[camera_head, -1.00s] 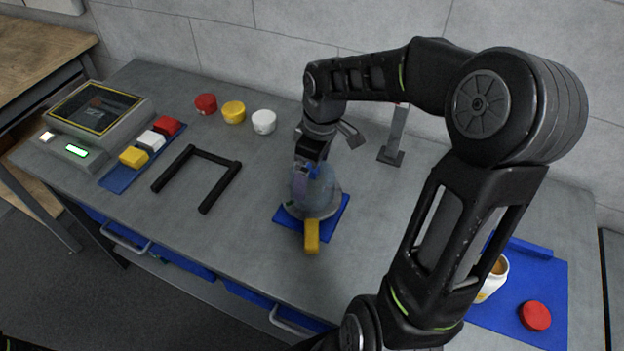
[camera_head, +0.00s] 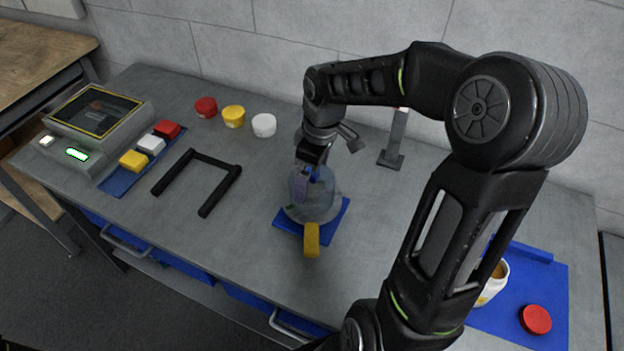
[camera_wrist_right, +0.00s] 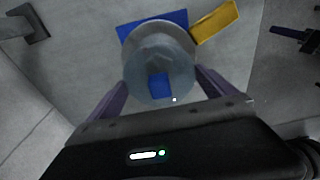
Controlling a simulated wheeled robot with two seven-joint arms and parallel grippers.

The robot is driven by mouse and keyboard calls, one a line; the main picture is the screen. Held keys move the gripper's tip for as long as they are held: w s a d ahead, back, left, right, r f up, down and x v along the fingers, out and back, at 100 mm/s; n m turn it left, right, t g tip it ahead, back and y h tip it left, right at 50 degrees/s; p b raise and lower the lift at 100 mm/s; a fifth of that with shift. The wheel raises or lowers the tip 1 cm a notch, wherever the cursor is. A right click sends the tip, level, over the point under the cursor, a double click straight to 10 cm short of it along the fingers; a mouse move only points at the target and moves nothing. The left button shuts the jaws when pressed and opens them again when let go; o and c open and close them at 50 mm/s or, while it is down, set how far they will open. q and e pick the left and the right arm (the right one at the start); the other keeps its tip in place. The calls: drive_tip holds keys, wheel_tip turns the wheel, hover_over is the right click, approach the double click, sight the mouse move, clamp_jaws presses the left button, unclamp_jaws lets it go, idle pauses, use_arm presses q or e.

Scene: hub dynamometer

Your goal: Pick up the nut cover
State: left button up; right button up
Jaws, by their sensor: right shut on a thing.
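The nut cover appears to be the translucent, bluish dome (camera_head: 322,207) on a small blue mat (camera_head: 340,222) in the middle of the bench. A small blue part (camera_wrist_right: 158,86) shows at it in the wrist view. My right gripper (camera_head: 309,186) comes down on the dome from above. In the wrist view its two purple-grey fingers stand on either side of the dome (camera_wrist_right: 160,60), shut on it. I cannot tell whether the dome is clear of the mat. My left gripper is not in view.
A yellow block (camera_head: 312,240) lies at the mat's front edge. A black U-shaped frame (camera_head: 205,157) lies to the left. Red (camera_head: 206,107), yellow (camera_head: 233,116) and white (camera_head: 264,124) round pots stand behind. A grey stand (camera_head: 394,150) is at back right. A red lid (camera_head: 536,317) lies right.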

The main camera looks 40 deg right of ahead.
wheel_tip(320, 180, up, 8)
drive_tip(key=p, duration=0.6)
drive_tip(key=shift+r, duration=1)
